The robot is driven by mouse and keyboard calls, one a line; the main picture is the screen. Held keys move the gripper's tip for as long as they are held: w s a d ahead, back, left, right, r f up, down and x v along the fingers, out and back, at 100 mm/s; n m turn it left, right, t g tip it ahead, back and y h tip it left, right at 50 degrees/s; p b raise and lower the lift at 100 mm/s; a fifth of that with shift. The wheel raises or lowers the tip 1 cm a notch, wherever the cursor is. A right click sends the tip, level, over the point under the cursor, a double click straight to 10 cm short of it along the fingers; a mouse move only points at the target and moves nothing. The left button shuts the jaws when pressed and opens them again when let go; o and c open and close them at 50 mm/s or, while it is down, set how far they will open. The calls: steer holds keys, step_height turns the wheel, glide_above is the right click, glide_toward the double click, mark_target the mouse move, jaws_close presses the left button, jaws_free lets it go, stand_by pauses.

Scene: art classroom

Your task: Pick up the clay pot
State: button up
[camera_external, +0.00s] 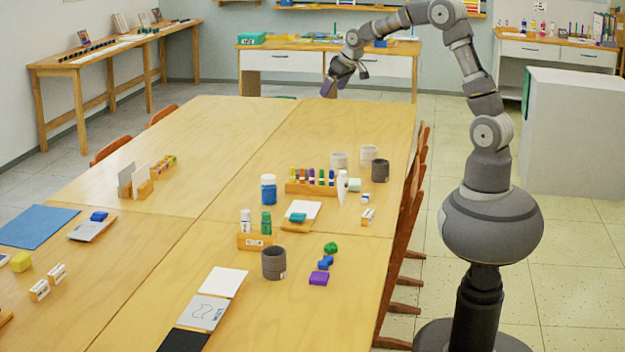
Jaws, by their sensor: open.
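My gripper (334,87) is open and empty, high above the far part of the large table, well away from the pots. A dark grey-brown pot (273,264) stands upright near the front middle of the table. A smaller dark pot (380,171) stands farther back near the right edge. Two light grey-beige pots, one at the back (368,154) and one to its left (339,161), stand close to it. I cannot tell which of these is the clay pot.
A wooden rack of coloured bottles (310,187) and a white bottle (342,187) stand near the back pots. A wooden holder with small bottles (256,240) is beside the front pot. Coloured clay lumps (319,278) lie to its right. The far table area is clear.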

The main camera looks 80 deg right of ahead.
steer(key=s+d+f+m+g+y+p, duration=0.1)
steer(key=s+d+f+g, duration=0.1)
steer(key=s+d+f, duration=0.45)
steer(key=s+d+f+m+g+y+p, duration=0.1)
steer(key=s+f+g, duration=0.15)
steer(key=f, duration=0.65)
steer(key=m+y, duration=0.1)
glide_toward(380, 166)
steer(key=d+f, duration=0.3)
steer(key=f, duration=0.3)
steer(key=shift+g, duration=0.35)
steer(key=f+b, duration=0.1)
steer(key=f, duration=0.1)
steer(key=f+b, duration=0.1)
steer(key=f, duration=0.1)
steer(key=f+b, duration=0.1)
steer(key=f, duration=0.1)
steer(key=shift+w, duration=0.35)
steer(key=shift+r, duration=0.15)
steer(key=c, duration=1.2)
steer(key=shift+o, duration=0.2)
steer(key=shift+r, duration=0.15)
